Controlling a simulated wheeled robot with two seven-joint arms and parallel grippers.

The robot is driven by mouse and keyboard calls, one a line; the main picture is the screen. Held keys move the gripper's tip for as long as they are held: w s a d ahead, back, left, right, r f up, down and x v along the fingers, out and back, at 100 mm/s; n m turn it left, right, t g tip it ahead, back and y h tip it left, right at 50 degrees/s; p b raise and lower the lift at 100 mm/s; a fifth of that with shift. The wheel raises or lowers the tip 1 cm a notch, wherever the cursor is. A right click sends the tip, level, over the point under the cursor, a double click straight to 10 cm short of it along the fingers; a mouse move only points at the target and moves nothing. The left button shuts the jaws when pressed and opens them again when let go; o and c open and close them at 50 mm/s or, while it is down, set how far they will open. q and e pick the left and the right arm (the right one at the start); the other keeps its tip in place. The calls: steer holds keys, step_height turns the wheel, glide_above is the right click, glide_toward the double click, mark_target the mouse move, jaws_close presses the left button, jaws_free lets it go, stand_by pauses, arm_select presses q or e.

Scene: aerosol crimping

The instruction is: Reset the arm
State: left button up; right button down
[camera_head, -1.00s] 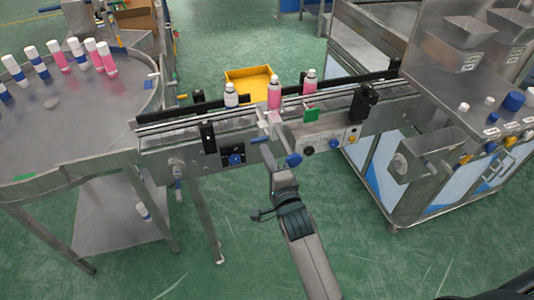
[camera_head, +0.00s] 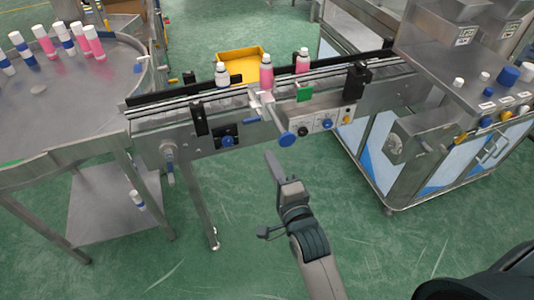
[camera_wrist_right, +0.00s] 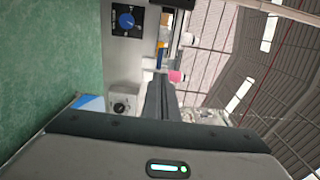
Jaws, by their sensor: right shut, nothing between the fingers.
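My right gripper (camera_head: 284,176) shows in the head view in front of the conveyor, over the green floor, below and apart from the conveyor's blue knob (camera_head: 287,139). It is shut and empty. Its dark fingers (camera_wrist_right: 162,98) show in the right wrist view, with a pink can (camera_wrist_right: 176,76) beyond them. My left gripper does not show. The conveyor (camera_head: 180,117) carries a white can (camera_head: 222,76) and two pink cans (camera_head: 266,74), (camera_head: 302,62), all upright.
A round metal table (camera_head: 60,110) with several capped cans is at the left. A machine cabinet (camera_head: 430,130) with knobs stands at the right. A yellow bin (camera_head: 240,62) is behind the conveyor. The floor around my gripper is clear.

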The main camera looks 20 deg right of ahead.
steer(key=shift+s, duration=0.55)
steer(key=s+a+f+n+g, duration=0.1)
steer(key=s+f+n+g, duration=0.15)
steer(key=f, duration=0.85)
steer(key=s+a+f+n+g+y, duration=0.1)
steer(key=f+n+g, duration=0.15)
steer(key=f, duration=0.75)
steer(key=s+a+f+n+g, duration=0.1)
steer(key=s+f+n, duration=0.15)
steer(key=f, duration=0.85)
steer(key=s+d+f+n+g, duration=0.1)
steer(key=s+f+n+g, duration=0.15)
steer(key=s+f, duration=0.4)
steer(key=s+d+f+n+g, duration=0.1)
steer(key=s+f+n+g, duration=0.2)
steer(key=f, duration=0.7)
steer(key=s+d+f+n+g, duration=0.1)
steer(key=s+f, duration=0.4)
steer(key=s, duration=0.5)
steer(key=s+d+f+n+g+h, duration=0.1)
steer(key=s+d+f, duration=0.4)
steer(key=s, duration=0.6)
steer(key=s+d+f+n+g, duration=0.3)
steer(key=s+d+f+n, duration=0.1)
steer(key=s, duration=0.6)
step_height(320, 180, down, 2)
steer(key=shift+s+d+n+h, duration=0.15)
steer(key=shift+s+n+h, duration=0.15)
steer(key=shift+n, duration=0.2)
